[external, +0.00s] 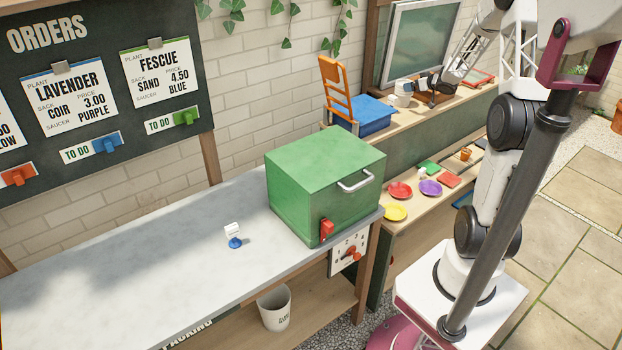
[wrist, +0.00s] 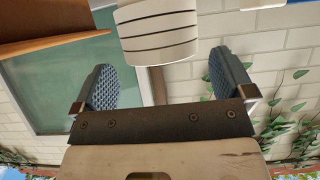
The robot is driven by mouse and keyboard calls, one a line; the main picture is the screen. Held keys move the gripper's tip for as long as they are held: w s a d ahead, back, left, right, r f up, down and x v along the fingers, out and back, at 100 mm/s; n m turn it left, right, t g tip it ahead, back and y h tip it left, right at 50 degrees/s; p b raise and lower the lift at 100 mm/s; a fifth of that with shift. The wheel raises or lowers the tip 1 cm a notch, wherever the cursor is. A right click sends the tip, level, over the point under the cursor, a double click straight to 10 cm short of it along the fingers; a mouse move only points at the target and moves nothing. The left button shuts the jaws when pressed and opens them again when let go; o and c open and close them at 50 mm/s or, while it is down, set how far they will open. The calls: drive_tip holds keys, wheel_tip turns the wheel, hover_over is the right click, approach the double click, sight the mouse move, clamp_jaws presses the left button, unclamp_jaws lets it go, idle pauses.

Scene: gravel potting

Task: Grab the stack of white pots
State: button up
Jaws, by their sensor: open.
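The stack of white pots (wrist: 157,32) shows at the top middle of the wrist view, with dark lines between its nested rims and its upper part cut off by the frame edge. In the external view a small white shape that looks like the stack (external: 403,93) is on the back shelf, beside my gripper (external: 438,88). In the wrist view my gripper (wrist: 162,66) is open, with its two ridged fingers wide apart and nothing between them. The stack lies ahead of the gap between the fingers, apart from both.
A blue crate (external: 372,115) and an orange ladder-like rack (external: 338,88) stand left of the stack. A framed green board (external: 418,45) is behind. Colored saucers (external: 400,190) lie on the lower shelf. A green box (external: 325,180) stands on the grey bench (external: 130,270), whose middle is mostly clear.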

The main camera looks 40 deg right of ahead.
drive_tip(key=shift+x, duration=2.55)
drive_tip(key=shift+c, duration=0.5)
drive_tip(key=c, duration=0.8)
drive_tip(key=shift+r, duration=0.2)
